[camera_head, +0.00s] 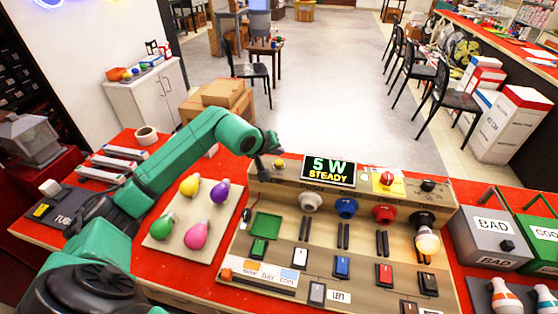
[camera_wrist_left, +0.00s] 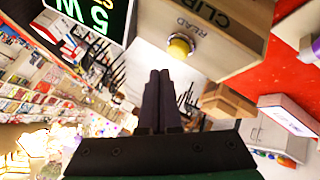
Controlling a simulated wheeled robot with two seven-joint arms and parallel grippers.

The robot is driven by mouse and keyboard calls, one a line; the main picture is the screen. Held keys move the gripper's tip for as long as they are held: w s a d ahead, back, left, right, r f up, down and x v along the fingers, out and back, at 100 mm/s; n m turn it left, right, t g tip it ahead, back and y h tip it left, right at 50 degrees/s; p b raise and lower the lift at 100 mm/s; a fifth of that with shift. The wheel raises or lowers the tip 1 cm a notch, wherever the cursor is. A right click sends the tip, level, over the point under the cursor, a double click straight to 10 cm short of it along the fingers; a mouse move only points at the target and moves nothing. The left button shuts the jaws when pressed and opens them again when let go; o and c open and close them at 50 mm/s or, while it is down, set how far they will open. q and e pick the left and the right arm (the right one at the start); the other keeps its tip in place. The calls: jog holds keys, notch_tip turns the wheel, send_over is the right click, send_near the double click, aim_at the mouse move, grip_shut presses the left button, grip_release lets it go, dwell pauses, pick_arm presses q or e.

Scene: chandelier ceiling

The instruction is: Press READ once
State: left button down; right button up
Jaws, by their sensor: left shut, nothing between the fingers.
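The READ button is a small yellow round button (camera_head: 279,163) on the top left of the wooden test panel (camera_head: 262,190). In the left wrist view the yellow button (camera_wrist_left: 180,46) sits in a metal ring beside the lettering READ. A dark display (camera_head: 329,171) right of it reads "5 W STEADY". My left gripper (camera_head: 262,166) is shut and empty, pointing down just left of the button. In the left wrist view its closed fingertips (camera_wrist_left: 159,73) appear close to the button but apart from it. My right gripper is not in view.
A bulb (camera_head: 427,242) sits in the panel's black right-hand socket. White, blue and red sockets and several switches fill the panel. Several coloured bulbs lie on a board (camera_head: 160,228) to the left. BAD (camera_head: 483,225) and green (camera_head: 538,235) bins stand at right.

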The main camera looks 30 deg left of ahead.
aim_at(277, 165)
pick_arm(q)
jog(key=shift+r+p, duration=0.85)
jog(key=shift+r, duration=1.1)
jog(key=shift+f, duration=0.15)
